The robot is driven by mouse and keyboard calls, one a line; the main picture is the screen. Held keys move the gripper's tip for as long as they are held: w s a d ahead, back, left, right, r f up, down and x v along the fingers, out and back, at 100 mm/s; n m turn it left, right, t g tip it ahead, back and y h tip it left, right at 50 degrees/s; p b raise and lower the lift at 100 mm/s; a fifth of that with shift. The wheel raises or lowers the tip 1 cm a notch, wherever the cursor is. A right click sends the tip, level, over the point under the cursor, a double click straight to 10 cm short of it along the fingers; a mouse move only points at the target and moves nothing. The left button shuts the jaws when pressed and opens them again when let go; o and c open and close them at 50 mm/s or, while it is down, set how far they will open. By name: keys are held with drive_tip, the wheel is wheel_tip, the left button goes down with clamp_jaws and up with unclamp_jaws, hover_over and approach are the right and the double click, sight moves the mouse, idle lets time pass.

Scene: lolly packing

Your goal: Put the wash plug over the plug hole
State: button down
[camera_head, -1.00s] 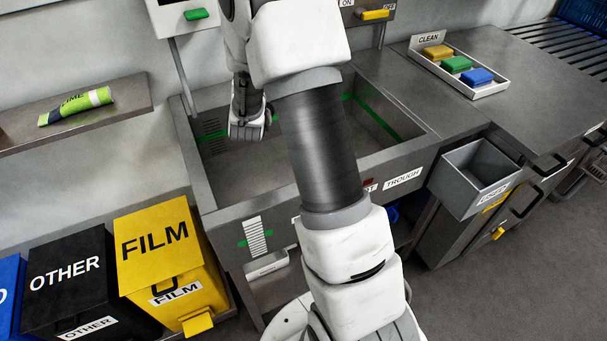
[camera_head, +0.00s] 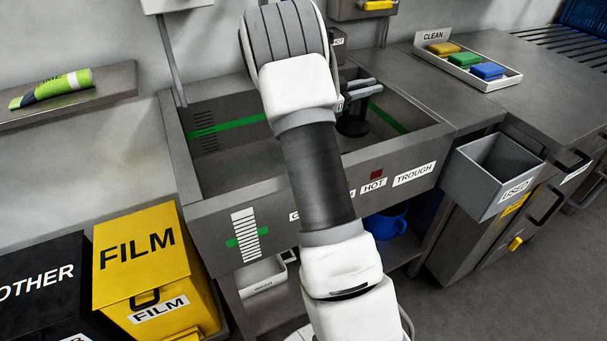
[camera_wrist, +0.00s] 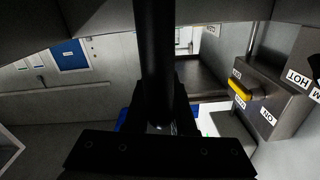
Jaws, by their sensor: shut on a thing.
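My gripper (camera_wrist: 158,128) is shut on a black upright post in the wrist view, which I take as the wash plug (camera_wrist: 153,60). In the head view, a dark plug-like piece (camera_head: 352,122) with a wider foot shows inside the trough (camera_head: 225,165), at its right rear, below grey bars beside my arm. I cannot tell whether its foot touches the trough floor. The plug hole is not visible; my arm covers much of the trough's middle.
A green line runs along the trough's inside walls. A grey bin marked USED (camera_head: 490,180) hangs at the right. A CLEAN tray (camera_head: 512,82) holds coloured blocks on the counter. A yellow lever (camera_wrist: 240,90) shows in the wrist view. The trough's left part is open.

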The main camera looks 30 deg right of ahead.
sight(363, 122)
drive_tip(key=shift+s+d+f, duration=0.1)
drive_tip(key=shift+f, duration=0.05)
drive_tip(key=shift+f+b, duration=0.1)
drive_tip(key=shift+b, duration=0.4)
drive_tip(key=shift+f, duration=0.2)
wheel_tip(363, 122, down, 9)
drive_tip(key=b, duration=0.3)
drive_tip(key=shift+f, duration=0.15)
drive_tip(key=shift+f+b, duration=0.1)
drive_tip(key=shift+b, duration=0.2)
drive_tip(key=c, duration=0.8)
unclamp_jaws()
drive_tip(key=shift+o, duration=0.2)
